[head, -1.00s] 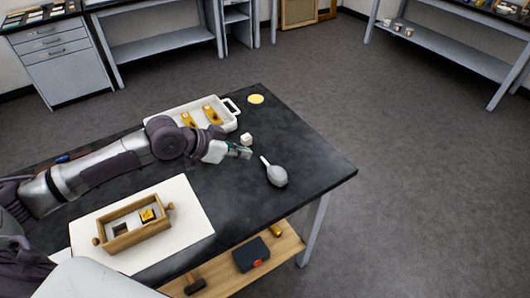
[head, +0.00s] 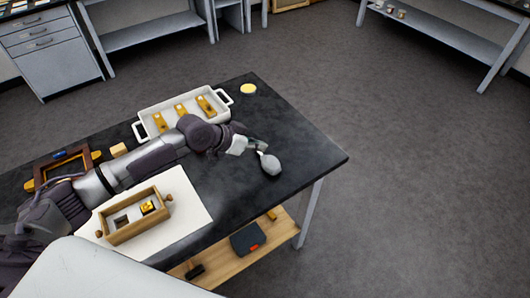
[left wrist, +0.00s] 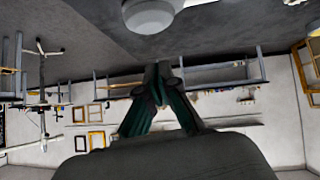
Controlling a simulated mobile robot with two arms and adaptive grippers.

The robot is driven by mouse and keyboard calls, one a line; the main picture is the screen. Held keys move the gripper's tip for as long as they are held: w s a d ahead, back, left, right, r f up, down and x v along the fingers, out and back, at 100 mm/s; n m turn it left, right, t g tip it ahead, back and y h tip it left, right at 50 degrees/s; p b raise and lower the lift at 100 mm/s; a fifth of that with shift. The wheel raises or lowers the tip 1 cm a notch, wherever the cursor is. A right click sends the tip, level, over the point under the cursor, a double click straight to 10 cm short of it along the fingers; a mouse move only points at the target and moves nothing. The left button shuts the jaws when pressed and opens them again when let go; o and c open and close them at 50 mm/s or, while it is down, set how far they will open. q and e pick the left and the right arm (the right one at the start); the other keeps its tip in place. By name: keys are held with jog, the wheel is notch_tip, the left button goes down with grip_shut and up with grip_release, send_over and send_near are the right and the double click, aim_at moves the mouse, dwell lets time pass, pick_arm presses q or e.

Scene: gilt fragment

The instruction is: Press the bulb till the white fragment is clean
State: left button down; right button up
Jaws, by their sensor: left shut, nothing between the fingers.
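The grey bulb (head: 270,164) lies on the dark table, its thin nozzle pointing up-left in the head view. My left gripper (head: 262,147) is shut and empty, with its fingertips right by the nozzle; I cannot tell if they touch. In the left wrist view the shut fingers (left wrist: 161,72) show in the middle. The white fragment does not show clearly now; my gripper and wrist cover the place where a small white block stood. My right gripper is in neither view.
A wooden box (head: 120,236) stands on a white sheet (head: 190,222). A white tray (head: 228,112) holds gold pieces, with a yellow disc (head: 248,89) to its right. A brown frame (head: 42,172) lies at the left. The table's right end is clear.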

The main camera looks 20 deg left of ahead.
aim_at(267, 162)
pick_arm(q)
jog(key=f, duration=0.1)
jog(key=d+f, duration=0.1)
jog(key=w+f+p, duration=0.1)
jog(key=shift+w+d+f, duration=0.1)
jog(key=shift+d+f, duration=0.2)
jog(key=shift+f, duration=0.8)
jog(key=shift+f, duration=0.15)
notch_tip(267, 162, down, 2)
jog(key=shift+f+b, duration=0.1)
jog(key=shift+b, duration=1.05)
jog(key=shift+r, duration=0.2)
jog(key=shift+s, duration=0.2)
